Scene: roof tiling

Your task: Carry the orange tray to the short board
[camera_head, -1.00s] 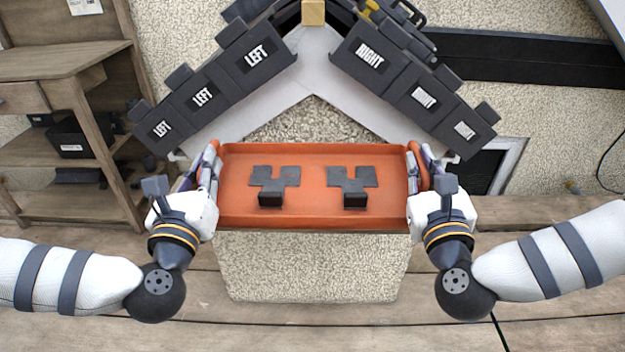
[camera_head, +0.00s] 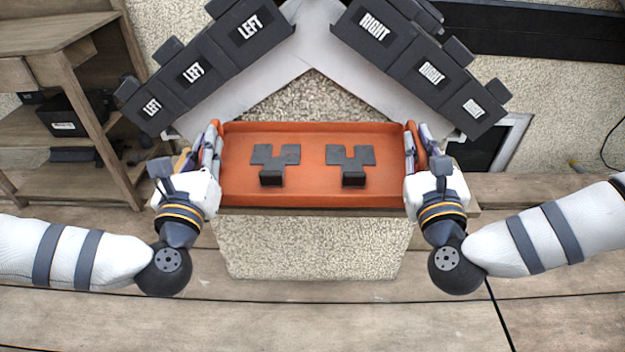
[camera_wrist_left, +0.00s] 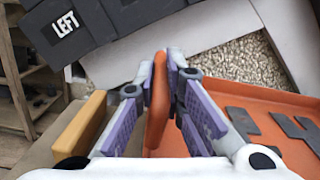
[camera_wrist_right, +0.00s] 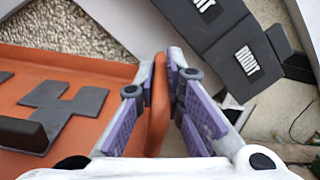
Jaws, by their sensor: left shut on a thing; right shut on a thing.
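The orange tray (camera_head: 312,193) is held level between my two grippers in front of the roof model. Two dark notched tiles (camera_head: 275,156) (camera_head: 350,156) lie in it, each with a raised block at its near edge. My left gripper (camera_head: 212,148) is shut on the tray's left rim, which shows between its fingers in the left wrist view (camera_wrist_left: 158,100). My right gripper (camera_head: 414,148) is shut on the right rim, seen in the right wrist view (camera_wrist_right: 158,100). A wooden board end (camera_head: 474,212) shows beyond the tray's right; I cannot tell if it is the short board.
Dark roof tiles marked LEFT (camera_head: 193,71) and RIGHT (camera_head: 431,72) slope down behind the tray. A wooden shelf unit (camera_head: 62,95) stands at the left. A rough stone block (camera_head: 312,245) shows below the tray.

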